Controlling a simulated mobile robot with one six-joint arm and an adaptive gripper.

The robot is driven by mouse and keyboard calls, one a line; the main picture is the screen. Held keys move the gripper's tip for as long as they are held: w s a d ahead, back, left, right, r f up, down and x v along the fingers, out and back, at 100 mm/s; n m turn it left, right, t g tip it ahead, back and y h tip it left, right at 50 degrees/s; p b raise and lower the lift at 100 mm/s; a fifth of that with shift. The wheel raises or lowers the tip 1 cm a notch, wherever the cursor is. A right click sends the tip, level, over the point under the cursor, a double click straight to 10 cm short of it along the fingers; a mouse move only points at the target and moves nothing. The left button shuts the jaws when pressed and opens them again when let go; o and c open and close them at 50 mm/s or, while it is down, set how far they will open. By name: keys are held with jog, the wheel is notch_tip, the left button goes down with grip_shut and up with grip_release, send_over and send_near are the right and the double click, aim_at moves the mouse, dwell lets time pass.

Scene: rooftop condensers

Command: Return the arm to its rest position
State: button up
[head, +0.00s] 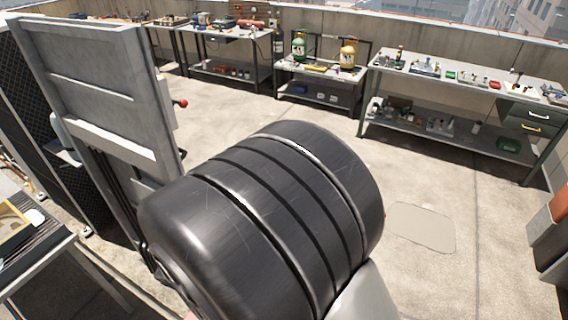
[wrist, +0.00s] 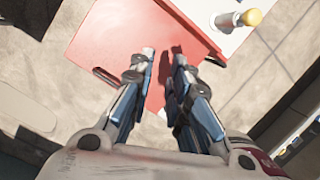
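My gripper (wrist: 164,56) shows in the wrist view, pointing away from the camera. Its two fingers stand apart with a clear gap and nothing between them. Below the fingers is a flat red surface (wrist: 115,38) with a dark slot near its lower left edge. I cannot tell how far above it the fingertips are. In the head view a large dark ribbed cylinder, part of my own arm, fills the lower middle. My gripper does not show there.
A grey cabinet (head: 90,80) with a red-knobbed lever (head: 180,103) stands at left. A yellow-capped cylinder (wrist: 228,21) stands beyond the fingers. Middle floor is clear.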

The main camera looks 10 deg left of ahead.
jog(key=w+d+r+m+b, duration=0.1)
jog(key=d+r+m+b, duration=0.3)
jog(key=d+m, duration=0.6)
jog(key=w+d+r+m+b, duration=0.1)
jog(key=d+r+m+b, duration=0.2)
jog(key=d+r+m, duration=0.55)
jog(key=s+d+f+m+t+b, duration=0.1)
jog(key=s+d+m+b, duration=0.4)
jog(key=s+d+m, duration=0.5)
jog(key=d+f+m, duration=0.1)
jog(key=d+m, duration=0.1)
jog(key=m, duration=0.6)
jog(key=shift+s+d+t+y, duration=0.25)
jog(key=shift+d+t+y, duration=0.05)
jog(key=shift+t, duration=0.1)
jog(key=shift+a, duration=0.15)
